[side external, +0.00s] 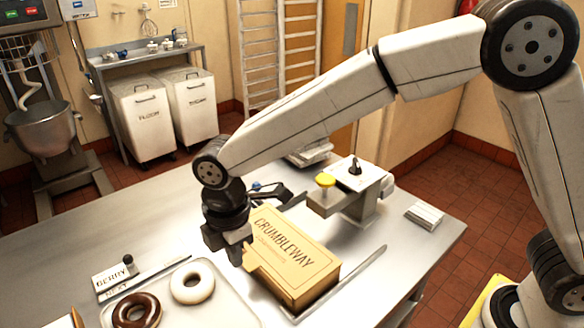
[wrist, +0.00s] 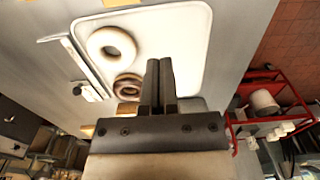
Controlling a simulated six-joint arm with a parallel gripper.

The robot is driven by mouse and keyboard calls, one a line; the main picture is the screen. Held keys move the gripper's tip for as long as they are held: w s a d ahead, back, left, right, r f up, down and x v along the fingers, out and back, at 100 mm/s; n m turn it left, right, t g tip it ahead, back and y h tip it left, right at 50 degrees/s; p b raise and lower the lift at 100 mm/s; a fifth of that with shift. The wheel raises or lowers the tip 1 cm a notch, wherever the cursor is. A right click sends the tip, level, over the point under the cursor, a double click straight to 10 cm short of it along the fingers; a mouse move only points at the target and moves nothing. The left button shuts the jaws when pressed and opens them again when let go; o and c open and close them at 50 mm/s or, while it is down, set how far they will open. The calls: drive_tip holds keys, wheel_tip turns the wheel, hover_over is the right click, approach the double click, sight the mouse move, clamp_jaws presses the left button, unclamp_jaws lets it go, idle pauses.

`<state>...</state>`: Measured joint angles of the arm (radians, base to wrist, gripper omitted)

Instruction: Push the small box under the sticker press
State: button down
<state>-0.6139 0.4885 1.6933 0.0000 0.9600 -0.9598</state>
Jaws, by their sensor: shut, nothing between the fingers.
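The small box (side external: 292,258) is yellow-tan, marked CRUMBLEWAY, and lies flat on the steel table. My gripper (side external: 238,254) points down at the left end of the box. Its fingers are shut together and empty, as the wrist view (wrist: 159,65) shows. I cannot tell whether they touch the box. I cannot make out the box clearly in the wrist view.
A metal guide rail (side external: 362,268) runs along the right of the box. A white tray (side external: 225,305) with a white ring doughnut (side external: 192,283) and a brown one (side external: 136,311) lies front left. A GERRY name sign (side external: 112,278) stands beside it. Stacked cards (side external: 424,215) lie at right.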

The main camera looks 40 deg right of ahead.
sight(291, 255)
wheel_tip(291, 255, down, 10)
drive_tip(key=shift+f, duration=0.1)
drive_tip(key=shift+d+r, duration=0.2)
drive_tip(key=shift+d, duration=1.85)
drive_tip(key=d, duration=1.2)
drive_tip(key=shift+d, duration=0.15)
drive_tip(key=shift+a, duration=0.9)
drive_tip(key=shift+a+r, duration=0.25)
drive_tip(key=shift+a, duration=0.35)
drive_tip(key=shift+a+r, duration=0.2)
drive_tip(key=shift+a, duration=0.4)
wheel_tip(291, 255, up, 9)
drive_tip(key=shift+d+r, duration=0.1)
